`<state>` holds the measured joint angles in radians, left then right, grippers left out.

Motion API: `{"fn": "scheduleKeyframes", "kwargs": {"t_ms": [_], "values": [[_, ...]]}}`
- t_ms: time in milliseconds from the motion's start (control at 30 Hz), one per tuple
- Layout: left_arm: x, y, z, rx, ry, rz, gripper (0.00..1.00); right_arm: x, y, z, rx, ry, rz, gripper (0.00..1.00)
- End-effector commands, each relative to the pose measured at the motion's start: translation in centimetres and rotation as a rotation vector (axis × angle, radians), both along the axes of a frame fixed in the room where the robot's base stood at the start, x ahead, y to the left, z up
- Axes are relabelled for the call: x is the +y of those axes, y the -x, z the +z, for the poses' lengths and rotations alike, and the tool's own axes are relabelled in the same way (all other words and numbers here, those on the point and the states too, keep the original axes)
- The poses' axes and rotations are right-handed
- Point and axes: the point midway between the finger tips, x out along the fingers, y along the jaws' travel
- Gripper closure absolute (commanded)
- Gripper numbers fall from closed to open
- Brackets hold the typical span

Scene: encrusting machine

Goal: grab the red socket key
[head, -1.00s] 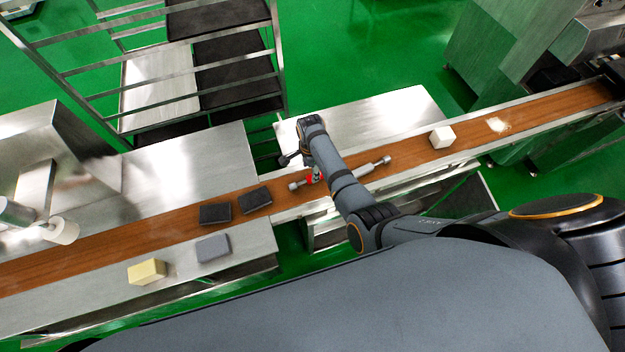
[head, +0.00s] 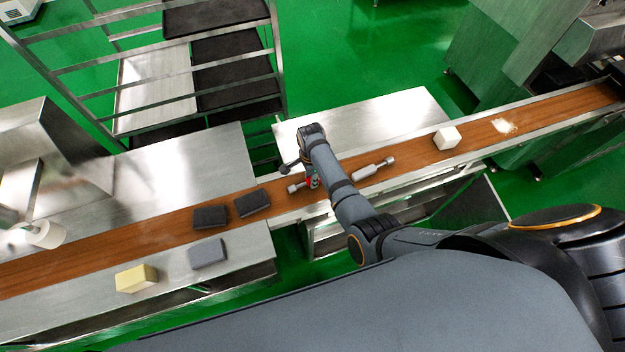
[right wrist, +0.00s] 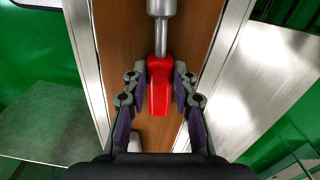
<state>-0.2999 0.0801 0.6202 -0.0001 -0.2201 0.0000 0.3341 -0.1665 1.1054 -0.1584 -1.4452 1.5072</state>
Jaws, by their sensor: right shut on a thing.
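The red socket key has a red handle (right wrist: 160,88) and a grey metal shaft (right wrist: 162,32) that runs to the top of the right wrist view. My right gripper (right wrist: 162,78) has one finger on each side of the red handle and is shut on it, over the brown belt. In the head view a small bit of red (head: 309,184) shows beside my right gripper (head: 313,182), mostly hidden by my arm. My left gripper is not in view.
A grey cylindrical piece (head: 372,168) lies on the brown conveyor belt (head: 410,152) to the right of my arm. A white block (head: 446,138) sits farther right. A rack (head: 280,60) stands behind.

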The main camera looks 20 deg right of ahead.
Motion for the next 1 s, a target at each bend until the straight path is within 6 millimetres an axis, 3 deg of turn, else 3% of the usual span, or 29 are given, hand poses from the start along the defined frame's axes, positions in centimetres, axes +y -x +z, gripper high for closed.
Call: {"fn": "scheduleKeyframes", "kwargs": {"t_ms": [333, 533, 767, 833, 1000], "values": [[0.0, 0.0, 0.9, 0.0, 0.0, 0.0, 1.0, 0.0, 0.0, 0.9, -0.001, 0.0, 0.0, 1.0], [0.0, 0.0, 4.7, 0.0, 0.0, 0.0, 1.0, 0.0, 0.0, 4.5, -0.001, 0.0, 0.0, 1.0], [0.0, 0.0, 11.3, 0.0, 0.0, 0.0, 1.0, -1.0, 3.3, 8.5, 0.001, 0.0, 0.0, 1.0], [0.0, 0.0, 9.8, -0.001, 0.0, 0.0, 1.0, -1.2, 4.2, 8.2, -0.003, 0.0, -0.002, 1.0], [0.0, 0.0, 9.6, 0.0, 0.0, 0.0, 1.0, -2.3, 7.7, 10.2, 0.0, 0.0, -0.002, 1.0]]}}
